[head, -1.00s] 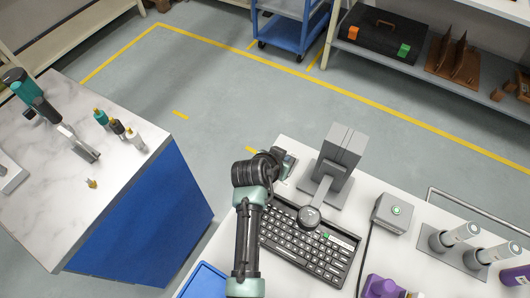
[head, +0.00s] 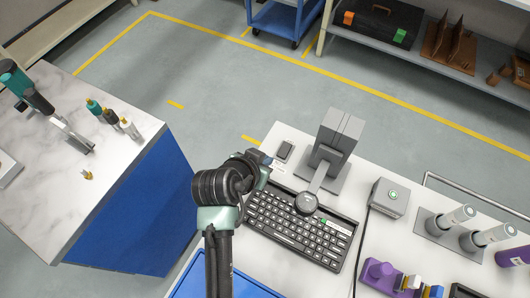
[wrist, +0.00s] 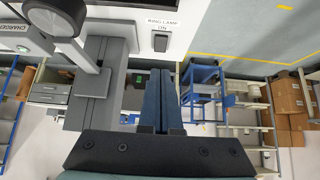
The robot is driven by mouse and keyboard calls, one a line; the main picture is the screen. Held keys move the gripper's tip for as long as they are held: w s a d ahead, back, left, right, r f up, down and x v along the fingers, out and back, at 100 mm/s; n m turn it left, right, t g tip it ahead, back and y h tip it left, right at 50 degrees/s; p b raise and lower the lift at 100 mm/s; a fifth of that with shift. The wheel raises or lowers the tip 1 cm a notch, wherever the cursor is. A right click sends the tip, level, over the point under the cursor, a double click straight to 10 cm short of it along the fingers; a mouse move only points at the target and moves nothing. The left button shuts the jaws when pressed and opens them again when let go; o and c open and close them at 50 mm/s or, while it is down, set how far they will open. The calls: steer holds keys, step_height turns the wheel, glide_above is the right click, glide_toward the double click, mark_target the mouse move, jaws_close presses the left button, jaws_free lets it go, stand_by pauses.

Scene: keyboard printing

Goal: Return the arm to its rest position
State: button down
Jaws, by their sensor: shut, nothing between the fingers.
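My arm reaches up from the bottom of the head view over the left end of the black keyboard (head: 296,229). My gripper (head: 264,160) is mostly hidden behind the wrist there. In the wrist view the two dark blue fingers of my gripper (wrist: 162,95) lie side by side, shut, with nothing between them. A small dark switch (head: 285,151) stands clear at the bench's back edge. It also shows in the wrist view (wrist: 160,42), beside a "RING LAMP ON" label, beyond the fingertips and apart from them.
A grey stand (head: 332,150) with a round head overhangs the keyboard's back edge. A grey box with a green button (head: 389,197) and two grey cylinders (head: 472,226) stand to the right. A blue tray (head: 188,290) lies at front left. Open floor separates the marble-topped table (head: 50,170).

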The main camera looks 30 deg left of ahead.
stand_by(0.3)
steer(key=w+d+r+t+y, duration=0.1)
steer(key=w+d+r+t, duration=0.2)
steer(key=r, duration=0.7)
steer(key=w+r+t, duration=0.3)
steer(key=w+r, duration=0.1)
steer(key=r, duration=0.7)
steer(key=w+d+r+t+y, duration=0.1)
steer(key=w+d+r+t, duration=0.2)
steer(key=r, duration=0.7)
steer(key=s+d+r+t, duration=0.3)
steer(key=s+r, duration=0.1)
steer(key=r, duration=0.6)
steer(key=s+d+r+t+h, duration=0.1)
steer(key=s+d+r+t, duration=0.2)
steer(key=r, duration=0.8)
steer(key=s+d+r+t, duration=0.2)
steer(key=s+r+t, duration=0.2)
steer(key=r, duration=0.6)
steer(key=shift+s+d+r+h, duration=0.15)
steer(key=shift+s+d+h, duration=0.25)
steer(key=shift+s, duration=0.65)
